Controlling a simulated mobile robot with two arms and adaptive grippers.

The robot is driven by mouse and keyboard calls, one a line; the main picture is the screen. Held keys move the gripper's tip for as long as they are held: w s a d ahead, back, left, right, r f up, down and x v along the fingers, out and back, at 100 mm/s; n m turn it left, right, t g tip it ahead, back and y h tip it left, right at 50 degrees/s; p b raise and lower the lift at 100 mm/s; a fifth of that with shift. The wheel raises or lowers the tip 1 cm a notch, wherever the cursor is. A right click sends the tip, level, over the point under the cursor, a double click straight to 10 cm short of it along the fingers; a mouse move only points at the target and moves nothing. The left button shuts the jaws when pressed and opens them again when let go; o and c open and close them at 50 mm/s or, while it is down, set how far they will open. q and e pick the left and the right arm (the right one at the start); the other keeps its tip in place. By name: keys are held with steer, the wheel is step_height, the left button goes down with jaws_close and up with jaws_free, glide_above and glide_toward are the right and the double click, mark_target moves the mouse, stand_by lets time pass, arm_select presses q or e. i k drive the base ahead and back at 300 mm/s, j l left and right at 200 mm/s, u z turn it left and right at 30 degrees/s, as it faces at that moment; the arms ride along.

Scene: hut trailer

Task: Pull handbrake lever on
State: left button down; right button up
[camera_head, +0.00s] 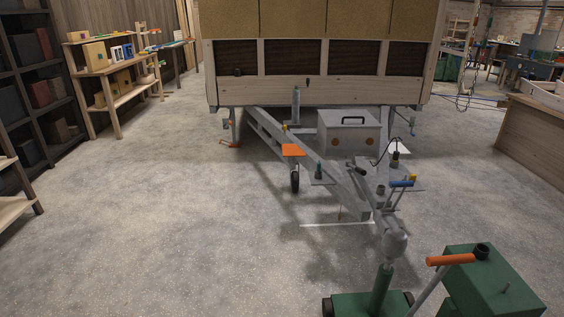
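The trailer's grey A-frame drawbar (312,160) runs from the hut body toward me and ends in a rounded coupling head (396,243). A grey lever with a blue grip (401,183) stands up from the drawbar just behind the coupling; it looks like the handbrake lever. It leans, but its exact angle is too small to tell. A small yellow part (412,177) is beside the grip. Neither of my grippers shows in this view, and nothing is touching the lever.
A green wheeled dolly (352,304) is under the coupling. A green box (492,282) and an orange handle (450,260) stand at the lower right. A grey case (348,132) and an orange plate (292,150) sit around the drawbar. Floor to the left is clear.

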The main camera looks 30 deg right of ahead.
mark_target(362, 172)
steer(key=i+z, duration=0.35)
steer(key=i, duration=0.2)
steer(key=i+j+z, duration=0.2)
steer(key=i+z, duration=0.15)
steer(key=i, duration=0.15)
steer(key=i+l+z, duration=0.15)
steer(key=z, duration=0.3)
steer(key=i+z, duration=0.3)
steer(key=z, duration=0.2)
steer(key=i+z, duration=0.25)
steer(key=z, duration=0.2)
steer(key=i+j+z, duration=0.1)
steer(key=i+z, duration=0.15)
steer(key=z, duration=0.25)
steer(key=i+j+z, duration=0.2)
steer(key=z, duration=0.25)
